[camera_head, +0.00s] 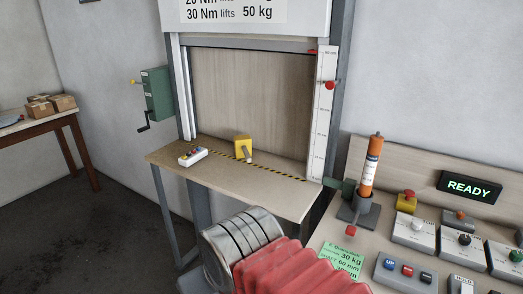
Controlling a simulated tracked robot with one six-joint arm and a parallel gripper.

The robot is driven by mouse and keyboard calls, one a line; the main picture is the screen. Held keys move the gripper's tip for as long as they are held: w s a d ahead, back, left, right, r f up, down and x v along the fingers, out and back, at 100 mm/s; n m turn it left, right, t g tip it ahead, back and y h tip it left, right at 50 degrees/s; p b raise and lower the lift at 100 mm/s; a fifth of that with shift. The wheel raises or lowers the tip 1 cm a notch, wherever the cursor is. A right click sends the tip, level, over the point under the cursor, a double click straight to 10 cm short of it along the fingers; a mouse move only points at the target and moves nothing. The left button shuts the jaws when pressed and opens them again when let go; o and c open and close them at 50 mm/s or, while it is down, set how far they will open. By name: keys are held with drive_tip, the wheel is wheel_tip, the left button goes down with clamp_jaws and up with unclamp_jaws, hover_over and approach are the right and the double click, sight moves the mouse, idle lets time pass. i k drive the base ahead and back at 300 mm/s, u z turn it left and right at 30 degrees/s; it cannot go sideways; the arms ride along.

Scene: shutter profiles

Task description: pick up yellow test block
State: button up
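A yellow block (243,144) stands on the wooden bench under the raised shutter, close to the black-and-yellow striped line. A small grey piece shows on its front right side; I cannot tell whether it is part of the block. No gripper fingers show in this view, so I cannot see where my gripper is relative to the block.
A white button pendant (193,157) lies on the wooden bench (275,192), left of the block. A console (393,245) with knobs, buttons and an orange cylinder (371,167) stands at right. A side table (35,125) with boxes is far left. Dark floor lies open at left.

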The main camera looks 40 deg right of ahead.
sight(243, 144)
drive_tip(key=z, duration=0.95)
drive_tip(key=k, duration=0.65)
drive_tip(key=u, duration=0.5)
drive_tip(key=i, duration=0.85)
drive_tip(key=u, duration=0.75)
drive_tip(key=i, duration=1.45)
drive_tip(key=z, duration=0.3)
